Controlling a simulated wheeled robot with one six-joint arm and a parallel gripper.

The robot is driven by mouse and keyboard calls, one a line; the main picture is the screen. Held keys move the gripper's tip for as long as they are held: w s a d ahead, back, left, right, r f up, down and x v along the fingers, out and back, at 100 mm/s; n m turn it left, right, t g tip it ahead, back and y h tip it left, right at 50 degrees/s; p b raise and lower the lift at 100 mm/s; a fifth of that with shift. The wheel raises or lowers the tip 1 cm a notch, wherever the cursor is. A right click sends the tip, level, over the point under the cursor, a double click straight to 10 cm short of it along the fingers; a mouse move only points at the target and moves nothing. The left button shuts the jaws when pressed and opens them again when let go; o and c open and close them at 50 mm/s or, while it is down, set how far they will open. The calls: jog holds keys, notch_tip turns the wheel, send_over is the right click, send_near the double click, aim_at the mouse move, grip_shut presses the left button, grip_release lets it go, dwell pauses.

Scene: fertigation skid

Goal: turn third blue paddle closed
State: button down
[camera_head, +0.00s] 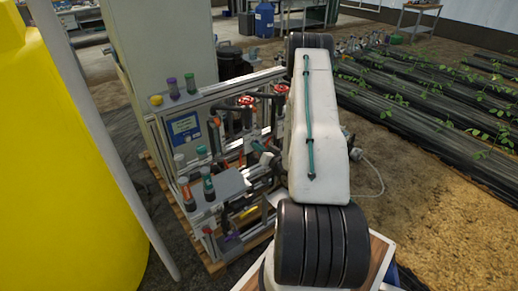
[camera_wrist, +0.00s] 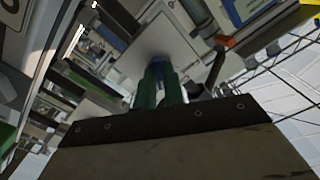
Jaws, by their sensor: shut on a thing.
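My gripper (camera_wrist: 160,88) shows in the wrist view as two green fingers close together, pointing away from the camera. They are shut on a small blue piece, which looks like a blue paddle (camera_wrist: 158,68); only a little of it shows between the fingertips. Which paddle in the row it is, and its exact angle, I cannot tell. In the head view my white arm covers much of the skid's right side, and the held paddle cannot be made out there.
The skid's metal frame (camera_head: 222,88) carries red handwheels (camera_head: 246,101), pipes and a grey shelf (camera_head: 222,186) with bottles. An orange handle (camera_wrist: 226,41) is close to the right of my fingers. A yellow tank (camera_head: 60,170) stands left. Bare ground (camera_head: 440,220) lies right.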

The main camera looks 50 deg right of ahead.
jog(key=n, duration=0.5)
jog(key=shift+n, duration=0.4)
dwell(0.3)
jog(key=c, duration=1.5)
grip_release()
jog(key=v, duration=0.8)
jog(key=shift+d, duration=0.1)
